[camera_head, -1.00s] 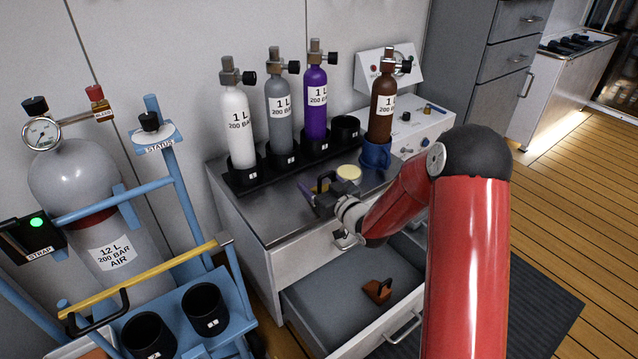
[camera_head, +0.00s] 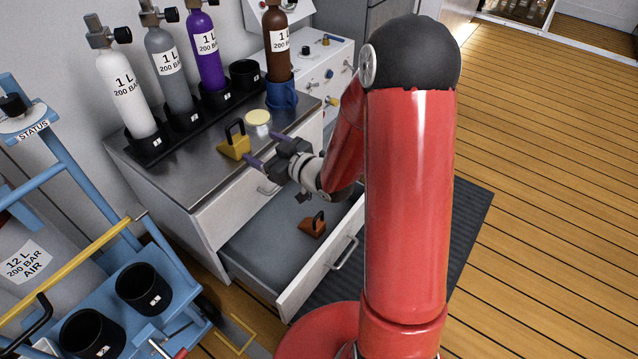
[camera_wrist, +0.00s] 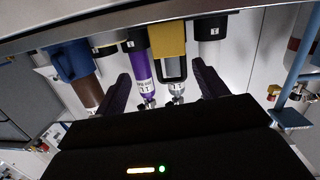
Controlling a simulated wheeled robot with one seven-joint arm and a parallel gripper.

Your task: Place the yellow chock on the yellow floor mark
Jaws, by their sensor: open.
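The yellow chock (camera_head: 234,148) stands on the steel worktop (camera_head: 200,185), near its front edge, with its black loop handle up. My gripper (camera_head: 265,153) is open and empty just to its right, with the fingers pointing at it. In the wrist view the yellow chock (camera_wrist: 168,39) and its handle show between the two spread fingers (camera_wrist: 165,85), with a visible gap on either side.
An open drawer (camera_head: 262,243) below the worktop holds an orange-brown chock (camera_head: 312,227). Several small cylinders stand in a black rack (camera_head: 150,150) behind. A blue cup (camera_head: 281,95) and a pale yellow-topped tin (camera_head: 258,118) are close by. The blue trolley (camera_head: 185,322) borders the floor mark.

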